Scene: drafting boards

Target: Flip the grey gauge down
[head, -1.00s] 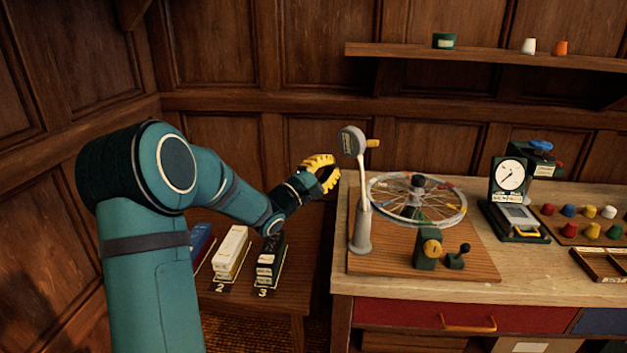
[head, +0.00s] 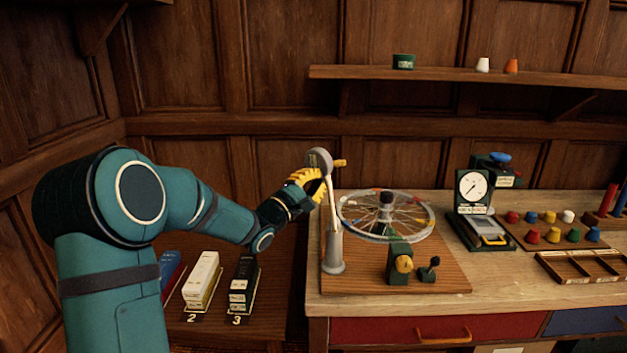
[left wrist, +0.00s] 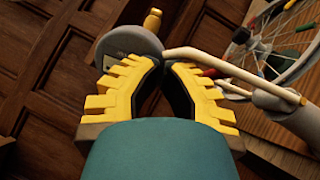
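The grey gauge (head: 319,160) is a round head with a yellow tab, raised upright on a pale arm above a grey post (head: 333,252) at the wheel stand's left side. My left gripper (head: 319,181) has yellow fingers and is just left of the pale arm, below the gauge head. In the left wrist view its fingertips (left wrist: 163,63) come close together, near where the arm joins the gauge head (left wrist: 128,42). The fingers look shut with nothing clearly between them; whether they touch the gauge I cannot tell. My right gripper is not in view.
The spoked wheel (head: 386,216) stands on a wooden board right of the gauge, with a green block (head: 400,262) and a small black-knobbed lever (head: 429,268) in front. A dial instrument (head: 473,190) and coloured knobs are further right. Binders (head: 243,282) stand low at left.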

